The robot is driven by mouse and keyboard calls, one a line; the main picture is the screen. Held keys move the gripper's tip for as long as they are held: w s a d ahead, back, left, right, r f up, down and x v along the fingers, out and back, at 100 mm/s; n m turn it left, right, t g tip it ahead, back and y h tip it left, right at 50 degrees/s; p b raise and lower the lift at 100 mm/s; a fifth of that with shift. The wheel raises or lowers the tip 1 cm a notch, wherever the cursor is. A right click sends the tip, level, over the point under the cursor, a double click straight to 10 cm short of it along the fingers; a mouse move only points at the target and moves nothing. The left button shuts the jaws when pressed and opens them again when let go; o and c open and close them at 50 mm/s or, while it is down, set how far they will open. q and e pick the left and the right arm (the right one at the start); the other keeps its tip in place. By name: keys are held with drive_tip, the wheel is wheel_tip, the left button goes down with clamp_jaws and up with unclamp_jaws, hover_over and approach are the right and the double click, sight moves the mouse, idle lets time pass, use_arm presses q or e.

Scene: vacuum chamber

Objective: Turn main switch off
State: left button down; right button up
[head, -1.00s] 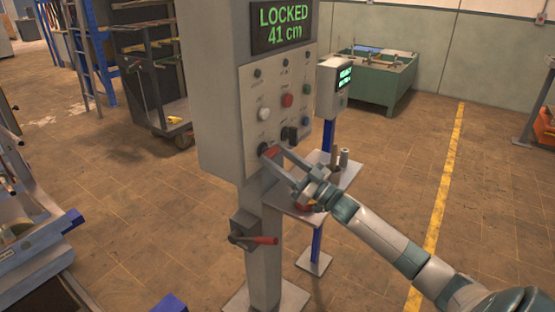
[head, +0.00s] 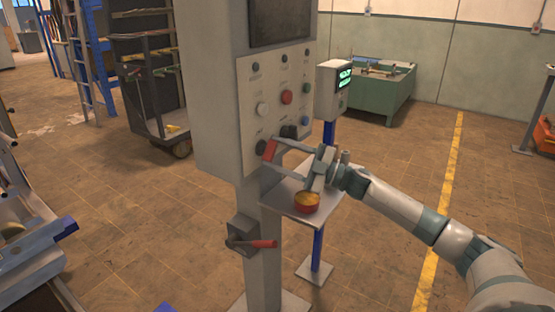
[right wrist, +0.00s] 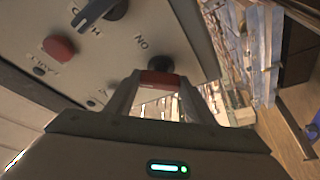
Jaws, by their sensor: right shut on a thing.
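The main switch's red handle (head: 269,151) is at the lower left of the grey control panel (head: 249,88) in the head view. It now stands steeply, close to upright in the picture. My right gripper (head: 273,146) comes from the right and its fingers are shut on this handle. In the right wrist view the red handle (right wrist: 160,78) sits between the fingertips, in front of a dark round base (right wrist: 160,62) and near the letters "ON". The display (head: 281,22) above the panel is dark. My left gripper is not in view.
A small shelf (head: 282,201) with a red bowl (head: 306,202) of yellow contents is just below my right gripper. A lit box (head: 333,90) on a blue post stands behind. A red-handled lever (head: 262,244) is on the column.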

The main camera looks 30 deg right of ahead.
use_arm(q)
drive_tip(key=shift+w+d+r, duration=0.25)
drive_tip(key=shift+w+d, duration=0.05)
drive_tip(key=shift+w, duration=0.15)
use_arm(e)
drive_tip(key=shift+r+n+g+h, duration=0.15)
drive_tip(key=shift+n+g, duration=0.65)
drive_tip(key=shift+n, duration=1.4)
drive_tip(key=shift+r+n+g+h, duration=0.15)
drive_tip(key=shift+n+g, duration=0.65)
drive_tip(key=shift+n, duration=1.4)
drive_tip(key=shift+f, duration=0.1)
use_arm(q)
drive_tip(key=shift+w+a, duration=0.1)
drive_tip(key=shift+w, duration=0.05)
use_arm(e)
drive_tip(key=o, duration=1.1)
drive_tip(key=shift+c, duration=0.2)
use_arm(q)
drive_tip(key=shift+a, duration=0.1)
use_arm(e)
drive_tip(key=shift+d, duration=0.15)
